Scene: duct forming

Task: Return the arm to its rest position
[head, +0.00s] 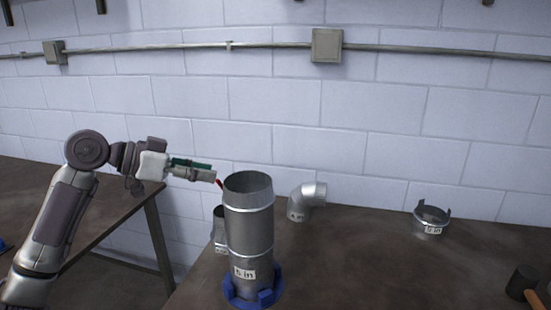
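My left gripper (213,178) is at the end of the arm that comes in from the left. It points right, beside the upper rim of a tall grey metal duct (250,215) marked 5 in. A small red tip shows between the gripper and the duct; I cannot tell what it belongs to, or whether they touch. The gripper is side-on and small, so I cannot tell if it is open or shut. The duct stands upright in a blue ring-shaped base (240,301) on the brown table. My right gripper is not in view.
A smaller duct piece (219,240) stands partly hidden behind the tall duct. A metal elbow (304,201) and a short collar (430,221) stand farther back. A dark-headed mallet (523,283) lies at the right edge. The table (370,265) is clear between them. Another table (100,200) is at left.

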